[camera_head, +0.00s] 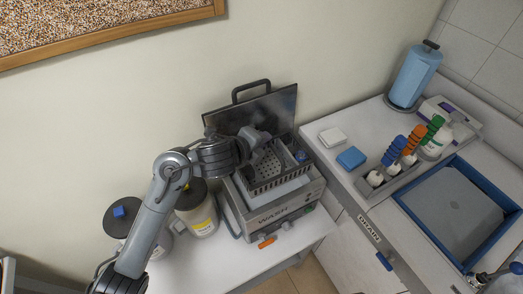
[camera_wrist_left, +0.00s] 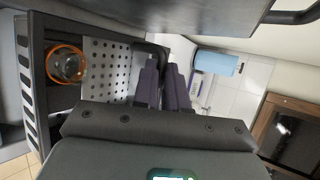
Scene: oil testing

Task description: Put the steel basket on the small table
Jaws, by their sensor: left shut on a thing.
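The dark steel basket (camera_head: 268,186) is at the open top of the WASH unit (camera_head: 262,218), in front of its raised lid (camera_head: 225,115). I cannot tell whether it rests in the unit or hangs just above it. My left gripper (camera_head: 262,137) reaches over the basket's back edge and is shut on it. In the left wrist view, the fingers (camera_wrist_left: 163,88) are close together beside the basket's perforated plate (camera_wrist_left: 105,70). An orange-rimmed round glass (camera_wrist_left: 66,64) sits in the basket. The white table (camera_head: 290,240) holds the WASH unit. My right gripper is out of view.
A yellow-labelled bottle (camera_head: 203,218) and a dark-lidded container (camera_head: 122,218) stand left of the unit. The right counter holds a blue sponge-like block (camera_head: 351,158), a white block (camera_head: 332,137), several coloured-topped bottles, a blue paper roll (camera_head: 412,76) and a blue-rimmed basin (camera_head: 408,205).

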